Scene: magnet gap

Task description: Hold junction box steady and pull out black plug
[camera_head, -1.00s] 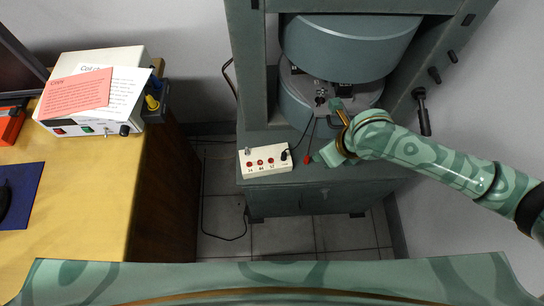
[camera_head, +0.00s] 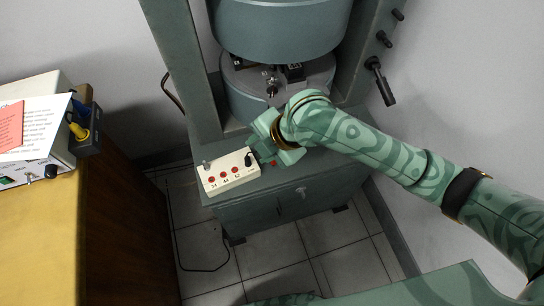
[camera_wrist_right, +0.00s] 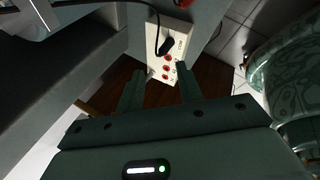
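The cream junction box (camera_head: 226,178) with several red sockets lies on the grey-green base of the magnet stand. The black plug (camera_head: 248,159) stands in its right end, with a dark cable. My right gripper (camera_head: 264,152) is just right of the box, its fingers partly hidden by its own body. In the right wrist view the box (camera_wrist_right: 180,58) and black plug (camera_wrist_right: 167,46) lie beyond the fingertips. My right gripper (camera_wrist_right: 160,70) is open there, with nothing gripped. I cannot tell whether a finger touches the box. My left gripper is not in view.
The large magnet (camera_head: 275,35) stands behind the box between upright frame posts. A small red piece (camera_head: 274,163) lies right of the box. A wooden desk (camera_head: 50,235) with a white instrument (camera_head: 50,168) is at left. Tiled floor (camera_head: 280,263) is in front.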

